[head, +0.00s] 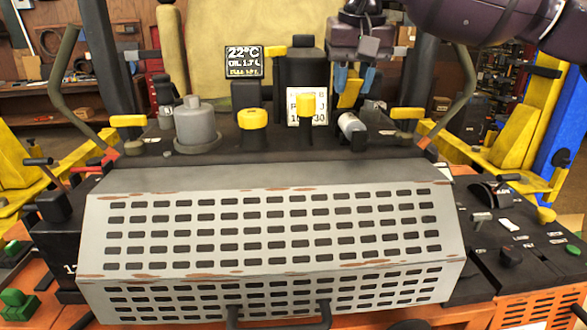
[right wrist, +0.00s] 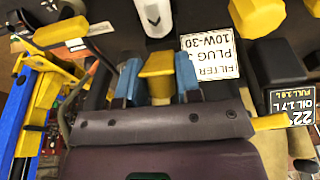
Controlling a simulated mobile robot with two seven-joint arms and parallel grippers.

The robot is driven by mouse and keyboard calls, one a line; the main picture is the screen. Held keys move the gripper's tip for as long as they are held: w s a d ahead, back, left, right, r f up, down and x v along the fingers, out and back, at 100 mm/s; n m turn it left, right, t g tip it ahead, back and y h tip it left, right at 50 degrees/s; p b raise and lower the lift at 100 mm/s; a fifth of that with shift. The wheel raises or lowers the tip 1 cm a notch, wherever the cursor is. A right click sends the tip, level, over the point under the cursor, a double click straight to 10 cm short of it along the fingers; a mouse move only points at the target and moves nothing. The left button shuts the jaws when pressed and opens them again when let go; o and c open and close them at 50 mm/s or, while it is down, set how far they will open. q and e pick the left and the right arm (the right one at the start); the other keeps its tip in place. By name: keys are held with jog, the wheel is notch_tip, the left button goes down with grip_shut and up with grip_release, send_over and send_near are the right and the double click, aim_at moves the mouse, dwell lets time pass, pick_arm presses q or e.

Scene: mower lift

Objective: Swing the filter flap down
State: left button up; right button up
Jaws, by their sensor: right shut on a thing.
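My right gripper (head: 355,78) reaches in from the upper right with its blue fingers pointing down. It is shut on an upright, slightly tilted yellow flap (head: 349,96), which looks like the filter flap. In the right wrist view the flap (right wrist: 157,66) sits between the two blue fingers. Its lower part is hard to make out. The pale filter cylinder (head: 351,126) lies just in front of and below the flap. My left gripper is not in view.
A label card (head: 292,107) and a yellow-topped plug (head: 306,104) stand left of the flap. Further left are a yellow cap (head: 252,118), a grey canister (head: 196,125) and a small display (head: 244,61). A slotted grey cover (head: 270,191) fills the front.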

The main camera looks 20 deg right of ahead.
aim_at(357, 122)
jog(key=shift+s+a+f+b, duration=0.25)
jog(key=shift+s+f+b, duration=0.3)
jog(key=shift+s, duration=0.4)
jog(key=shift+s+a+f+b, duration=0.2)
jog(key=shift+s+f+b, duration=0.3)
jog(key=shift+s+f, duration=0.35)
jog(key=shift+f, duration=0.2)
jog(key=shift+s+a+f+b, duration=0.1)
jog(key=shift+s+f+b, duration=0.2)
jog(key=shift+f+b, duration=0.45)
jog(key=shift+s+f, duration=0.15)
jog(key=shift+f, duration=0.05)
jog(key=o, duration=0.7)
jog(key=shift+o, duration=0.3)
jog(key=shift+r, duration=0.15)
